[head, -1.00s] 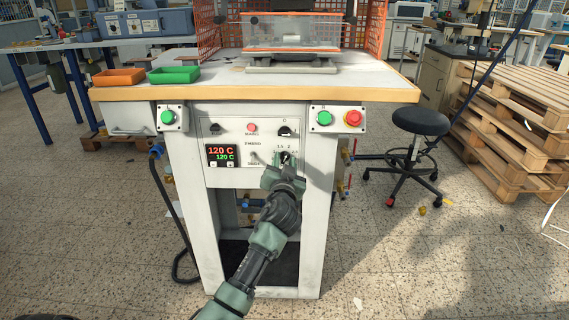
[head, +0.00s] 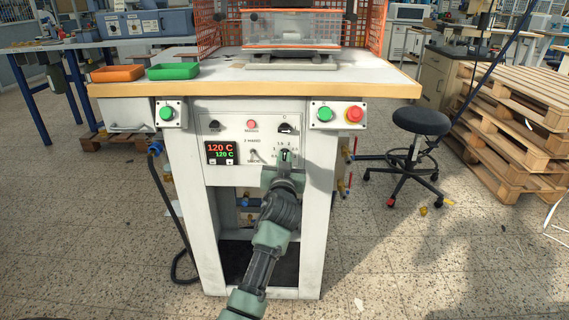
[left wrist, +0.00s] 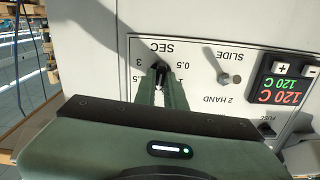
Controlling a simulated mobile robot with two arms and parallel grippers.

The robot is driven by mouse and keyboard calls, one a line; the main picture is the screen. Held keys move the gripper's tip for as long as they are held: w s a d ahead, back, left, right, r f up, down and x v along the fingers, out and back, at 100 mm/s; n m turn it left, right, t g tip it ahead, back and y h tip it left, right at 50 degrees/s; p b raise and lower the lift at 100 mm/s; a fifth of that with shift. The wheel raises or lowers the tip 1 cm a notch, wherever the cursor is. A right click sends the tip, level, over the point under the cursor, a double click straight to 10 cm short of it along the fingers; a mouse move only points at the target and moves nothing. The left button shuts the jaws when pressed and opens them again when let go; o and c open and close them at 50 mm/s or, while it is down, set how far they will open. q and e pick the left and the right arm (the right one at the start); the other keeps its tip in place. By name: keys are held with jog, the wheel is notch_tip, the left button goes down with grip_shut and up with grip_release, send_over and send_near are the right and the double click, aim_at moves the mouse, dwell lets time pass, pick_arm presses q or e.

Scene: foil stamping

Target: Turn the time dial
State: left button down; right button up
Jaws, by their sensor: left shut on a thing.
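The time dial (left wrist: 158,67) is a small dark knob on the white control panel. Its scale, marked SEC with numbers such as 0.5 and 3, appears upside down in the left wrist view. My left gripper (left wrist: 165,84) is shut on the dial, one finger on each side of it. In the head view my left gripper (head: 286,157) reaches up from below to the panel's lower right, and its fingers hide most of the dial. My right gripper is not in view.
A temperature display (head: 221,153) reading 120 C and a toggle switch (head: 254,155) are left of the dial. Another black knob (head: 285,129) is above it. Green and red push buttons (head: 354,114) flank the panel. A stool (head: 421,122) stands right.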

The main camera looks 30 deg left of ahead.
pick_arm(q)
jog(key=shift+f+n, duration=0.15)
jog(key=shift+n, duration=2.45)
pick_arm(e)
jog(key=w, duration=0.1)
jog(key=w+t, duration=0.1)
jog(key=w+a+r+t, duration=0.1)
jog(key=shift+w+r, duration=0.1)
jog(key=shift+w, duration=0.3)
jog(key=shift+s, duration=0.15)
pick_arm(q)
jog(key=c, duration=1.5)
grip_release()
